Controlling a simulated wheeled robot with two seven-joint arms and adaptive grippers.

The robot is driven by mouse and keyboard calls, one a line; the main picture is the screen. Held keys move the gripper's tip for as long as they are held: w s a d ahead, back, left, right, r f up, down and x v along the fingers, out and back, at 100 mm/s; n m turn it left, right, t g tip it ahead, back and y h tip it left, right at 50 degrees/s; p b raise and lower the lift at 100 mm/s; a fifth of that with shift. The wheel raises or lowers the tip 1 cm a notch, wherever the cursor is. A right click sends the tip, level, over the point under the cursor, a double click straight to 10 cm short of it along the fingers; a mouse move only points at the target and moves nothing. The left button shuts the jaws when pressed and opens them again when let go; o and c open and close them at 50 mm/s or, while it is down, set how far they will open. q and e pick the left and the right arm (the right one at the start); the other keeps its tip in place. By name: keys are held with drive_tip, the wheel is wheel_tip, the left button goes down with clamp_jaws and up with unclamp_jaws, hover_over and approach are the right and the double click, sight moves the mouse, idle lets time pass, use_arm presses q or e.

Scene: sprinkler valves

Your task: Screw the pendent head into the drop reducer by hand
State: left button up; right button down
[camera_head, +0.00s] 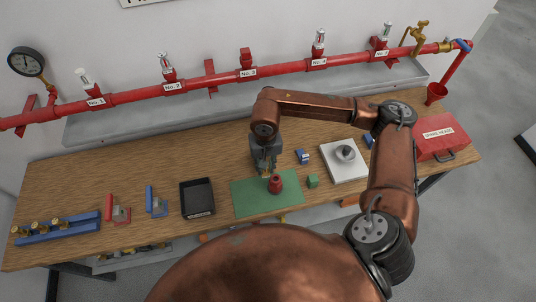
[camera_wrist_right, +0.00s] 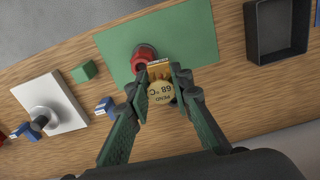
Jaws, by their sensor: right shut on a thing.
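My right gripper (camera_head: 266,170) hangs over the green mat (camera_head: 248,201) on the workbench. The red drop reducer (camera_head: 275,185) stands on the mat just beside the gripper. It also shows in the right wrist view (camera_wrist_right: 144,54), right by the held head and partly covered by it. I cannot tell whether head and reducer touch. My left gripper is not in view.
A green block (camera_head: 312,181) sits right of the mat, and a white plate (camera_head: 329,173) bears a grey round piece. A black tray (camera_head: 198,209) and a blue rack (camera_head: 70,231) lie left. A red toolbox (camera_head: 440,150) stands right. The red pipe (camera_head: 205,80) runs behind.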

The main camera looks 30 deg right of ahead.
use_arm(q)
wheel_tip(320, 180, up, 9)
drive_tip(key=p, duration=0.7)
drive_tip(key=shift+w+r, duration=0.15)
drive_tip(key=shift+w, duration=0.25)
use_arm(e)
drive_tip(key=d+m, duration=0.1)
drive_tip(key=m, duration=0.2)
drive_tip(key=d+m, duration=0.3)
drive_tip(key=m, duration=0.2)
drive_tip(key=shift+w+d+r+m, duration=0.15)
drive_tip(key=shift+w+d+m, duration=0.15)
drive_tip(key=shift+w+d, duration=0.1)
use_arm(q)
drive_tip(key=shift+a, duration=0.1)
use_arm(e)
drive_tip(key=b, duration=0.8)
hover_over(275, 181)
wheel_tip(275, 181, down, 7)
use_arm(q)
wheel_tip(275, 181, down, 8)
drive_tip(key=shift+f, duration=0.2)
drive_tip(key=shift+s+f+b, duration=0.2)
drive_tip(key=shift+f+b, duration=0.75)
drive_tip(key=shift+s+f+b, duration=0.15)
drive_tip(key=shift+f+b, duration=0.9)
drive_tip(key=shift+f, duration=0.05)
use_arm(e)
drive_tip(key=shift+f, duration=1.2)
